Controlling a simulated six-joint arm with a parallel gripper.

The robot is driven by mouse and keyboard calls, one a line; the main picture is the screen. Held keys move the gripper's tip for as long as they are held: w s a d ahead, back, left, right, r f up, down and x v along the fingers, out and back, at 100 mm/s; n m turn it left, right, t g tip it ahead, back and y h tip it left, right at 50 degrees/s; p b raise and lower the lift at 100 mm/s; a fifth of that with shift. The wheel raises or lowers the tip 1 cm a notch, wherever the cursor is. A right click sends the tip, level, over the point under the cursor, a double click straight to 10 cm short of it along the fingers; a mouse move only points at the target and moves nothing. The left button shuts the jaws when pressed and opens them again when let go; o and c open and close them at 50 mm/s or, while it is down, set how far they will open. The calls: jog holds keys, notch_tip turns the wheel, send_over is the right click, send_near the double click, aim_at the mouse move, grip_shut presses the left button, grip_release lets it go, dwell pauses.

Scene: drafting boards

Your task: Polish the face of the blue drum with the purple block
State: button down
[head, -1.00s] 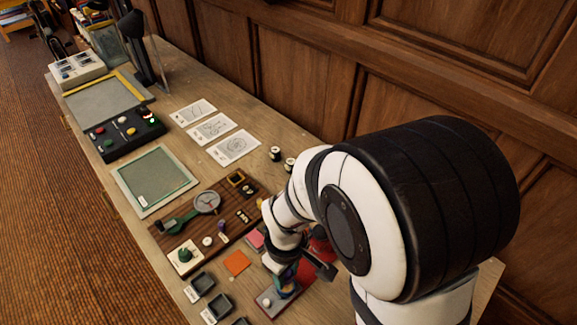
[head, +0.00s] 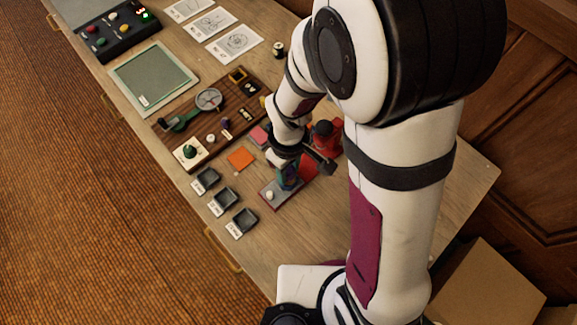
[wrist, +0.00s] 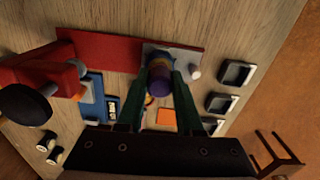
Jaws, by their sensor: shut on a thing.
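My gripper (wrist: 161,76) points down over a grey plate and is shut, with a purple block (wrist: 160,88) between its green fingers. Just past the fingertips is the blue drum (wrist: 158,62), on the grey plate (wrist: 188,54). The block appears close against the drum, but I cannot tell whether they touch. In the head view my gripper (head: 289,172) stands at the drum; its fingers hide much of both drum and block. A white knob (head: 269,195) sits on the plate beside the drum.
A red vise-like fixture (head: 325,135) stands close behind the gripper. Several dark trays (head: 222,201) line the front edge. An orange square (head: 240,158) lies flat to the left. A brown board (head: 215,118) with a gauge and knobs is farther left.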

jog(key=shift+f, duration=0.7)
dwell(1.1)
jog(key=shift+s+d, duration=0.2)
dwell(0.5)
jog(key=shift+w+a, duration=0.2)
dwell(0.5)
jog(key=shift+s+d, duration=0.2)
dwell(1.1)
jog(key=shift+w+a, duration=0.15)
dwell(0.4)
jog(key=shift+r, duration=0.1)
jog(key=shift+r, duration=3.45)
